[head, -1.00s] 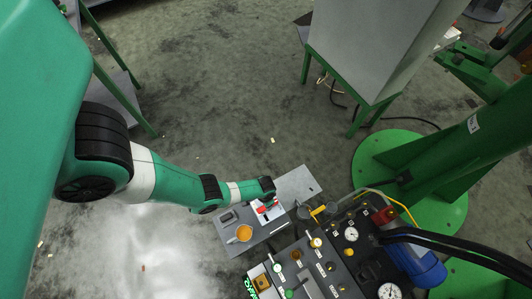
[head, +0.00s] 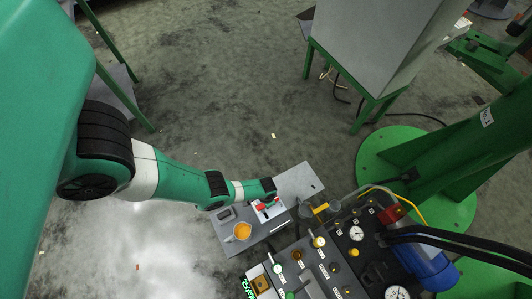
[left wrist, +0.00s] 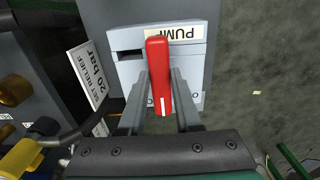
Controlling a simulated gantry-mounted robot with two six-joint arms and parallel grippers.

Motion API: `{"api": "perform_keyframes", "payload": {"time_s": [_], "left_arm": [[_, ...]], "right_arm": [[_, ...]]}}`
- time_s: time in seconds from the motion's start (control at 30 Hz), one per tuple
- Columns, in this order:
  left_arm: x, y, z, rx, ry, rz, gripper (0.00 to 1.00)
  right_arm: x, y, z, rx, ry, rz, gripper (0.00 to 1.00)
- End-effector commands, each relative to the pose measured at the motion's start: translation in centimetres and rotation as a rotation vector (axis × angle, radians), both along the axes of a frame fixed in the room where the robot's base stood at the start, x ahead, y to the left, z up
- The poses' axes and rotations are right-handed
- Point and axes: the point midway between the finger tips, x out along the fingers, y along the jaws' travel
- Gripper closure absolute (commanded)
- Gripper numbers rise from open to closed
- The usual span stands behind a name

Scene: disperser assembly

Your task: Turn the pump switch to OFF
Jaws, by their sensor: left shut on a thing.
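The pump switch has a red lever (left wrist: 159,75) on a light grey box (left wrist: 130,68) with an upside-down PUMP label (left wrist: 176,33) in the left wrist view. The lever points nearly straight down the picture, with a white line at its lower end. My left gripper (left wrist: 160,105) is shut on the red lever, one finger on each side. The position lettering is mostly hidden. In the head view the red lever (head: 262,206) shows small under my left gripper (head: 270,201). My right gripper is not in view.
A control panel with knobs and gauges (head: 356,233) lies to the right. A yellow-handled valve (head: 321,208) is close by. Open floor (head: 215,115) lies behind.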

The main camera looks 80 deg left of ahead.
Motion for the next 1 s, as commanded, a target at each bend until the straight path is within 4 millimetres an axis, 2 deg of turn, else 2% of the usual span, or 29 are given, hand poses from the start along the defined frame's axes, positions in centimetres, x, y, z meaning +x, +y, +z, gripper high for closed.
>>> {"api": "perform_keyframes", "payload": {"time_s": [0.57,1.0], "left_arm": [[-0.01,-0.06,-0.04,0.000,0.000,0.064,1.00],[0.15,-0.29,-0.08,0.000,0.000,0.401,1.00]], "right_arm": [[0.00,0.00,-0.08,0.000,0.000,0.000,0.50],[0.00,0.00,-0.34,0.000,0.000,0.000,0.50]]}}
